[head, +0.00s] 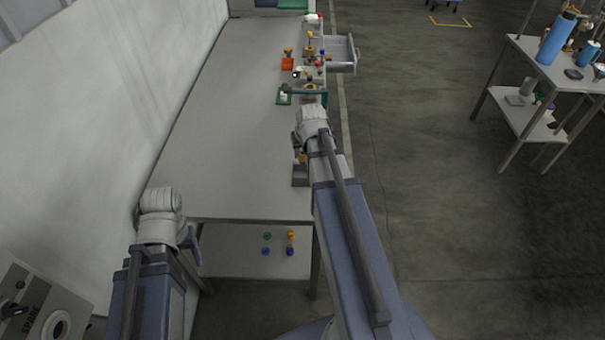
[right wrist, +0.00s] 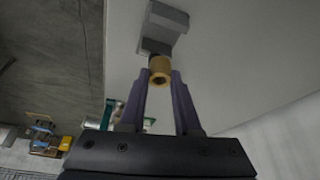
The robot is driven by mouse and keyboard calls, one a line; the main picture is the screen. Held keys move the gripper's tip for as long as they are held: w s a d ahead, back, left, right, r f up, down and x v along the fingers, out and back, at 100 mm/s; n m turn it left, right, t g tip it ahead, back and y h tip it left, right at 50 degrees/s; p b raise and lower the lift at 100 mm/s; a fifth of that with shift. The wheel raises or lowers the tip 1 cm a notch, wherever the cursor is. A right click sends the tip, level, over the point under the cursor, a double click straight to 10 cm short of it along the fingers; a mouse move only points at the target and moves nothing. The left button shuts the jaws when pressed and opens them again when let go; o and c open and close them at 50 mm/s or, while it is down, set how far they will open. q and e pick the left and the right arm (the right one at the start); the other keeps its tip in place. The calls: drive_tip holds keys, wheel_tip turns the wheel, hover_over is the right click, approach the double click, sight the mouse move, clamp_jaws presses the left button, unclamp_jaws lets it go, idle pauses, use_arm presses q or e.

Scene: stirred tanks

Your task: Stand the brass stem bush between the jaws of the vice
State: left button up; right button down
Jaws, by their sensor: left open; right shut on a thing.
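The brass stem bush (right wrist: 160,70) is a short golden cylinder with a dark bore. My right gripper (right wrist: 160,78) is shut on it with two purple fingertips, seen in the right wrist view. The grey vice (right wrist: 168,22) lies just beyond the bush, with a darker jaw part closest to it; I cannot tell whether they touch. In the head view the vice (head: 300,178) stands near the bench's right edge, partly behind my right arm. My left gripper (head: 197,238) is low at the left by the bench's near end, mostly hidden by its arm, and is open.
The long grey bench (head: 220,150) is largely clear. An open drawer (head: 341,55) juts out to the right. A lower shelf (head: 230,262) holds several coloured parts.

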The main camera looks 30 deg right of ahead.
sight(303, 161)
wheel_tip(303, 161, down, 5)
drive_tip(key=b, duration=0.3)
drive_tip(key=shift+r, duration=0.15)
drive_tip(key=shift+b, duration=0.35)
wheel_tip(303, 161, down, 4)
drive_tip(key=b, duration=0.3)
drive_tip(key=shift+r, duration=0.15)
drive_tip(key=shift+b, duration=0.45)
drive_tip(key=c, duration=0.6)
unclamp_jaws()
drive_tip(key=p+v, duration=1.1)
drive_tip(key=v, duration=0.1)
drive_tip(key=shift+p, duration=0.3)
